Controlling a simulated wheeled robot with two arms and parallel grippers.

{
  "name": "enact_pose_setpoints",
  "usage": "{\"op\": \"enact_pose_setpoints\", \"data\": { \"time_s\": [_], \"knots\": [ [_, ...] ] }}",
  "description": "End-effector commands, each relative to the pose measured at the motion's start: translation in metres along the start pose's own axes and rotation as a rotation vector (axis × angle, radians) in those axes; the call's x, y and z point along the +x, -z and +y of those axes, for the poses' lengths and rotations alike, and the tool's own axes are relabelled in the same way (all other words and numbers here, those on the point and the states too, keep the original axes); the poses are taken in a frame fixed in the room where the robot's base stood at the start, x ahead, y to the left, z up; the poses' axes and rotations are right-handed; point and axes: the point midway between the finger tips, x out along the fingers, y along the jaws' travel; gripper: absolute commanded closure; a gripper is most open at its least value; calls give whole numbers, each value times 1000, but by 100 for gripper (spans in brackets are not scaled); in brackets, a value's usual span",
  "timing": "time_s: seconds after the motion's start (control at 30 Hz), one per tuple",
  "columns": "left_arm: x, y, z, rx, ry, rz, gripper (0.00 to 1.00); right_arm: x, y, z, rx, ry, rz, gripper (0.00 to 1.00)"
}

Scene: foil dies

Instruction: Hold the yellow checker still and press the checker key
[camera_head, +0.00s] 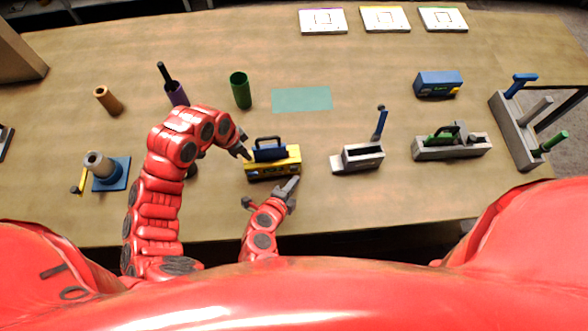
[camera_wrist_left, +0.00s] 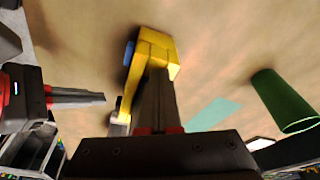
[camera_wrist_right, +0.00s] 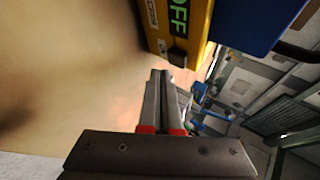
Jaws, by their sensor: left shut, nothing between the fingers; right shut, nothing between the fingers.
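The yellow checker (camera_head: 285,166) stands on the table in front of me, with a blue block and a black handle on top. My left gripper (camera_head: 246,153) is shut at its left end; in the left wrist view the shut fingers (camera_wrist_left: 158,72) overlap the yellow body (camera_wrist_left: 152,45), and contact is unclear. My right gripper (camera_head: 291,184) is shut and empty at the checker's near right side. In the right wrist view its fingertips (camera_wrist_right: 162,74) are just below a small dark key (camera_wrist_right: 178,57) beside the "OFF" lettering on the yellow face (camera_wrist_right: 197,45), apparently apart.
A grey holder with a blue lever (camera_head: 362,158) and a grey tray with a green tool (camera_head: 450,148) stand to the right. A green cup (camera_head: 241,91) and teal mat (camera_head: 302,99) lie behind. A blue stand (camera_head: 111,175) is at left. The table's front edge is close.

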Motion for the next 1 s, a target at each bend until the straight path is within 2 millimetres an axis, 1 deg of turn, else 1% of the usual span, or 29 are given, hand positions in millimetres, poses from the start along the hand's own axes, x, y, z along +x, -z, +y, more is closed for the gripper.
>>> {"op": "enact_pose_setpoints", "data": {
  "time_s": [0.27, 1.0],
  "knots": [
    [2, -2, 2, -1, -6, -5, 100, 7, -4, -3, 0, -1, 1, 100],
    [2, -2, 2, -2, -5, -4, 100, 10, -7, -6, -1, -1, 1, 100]
  ]
}}
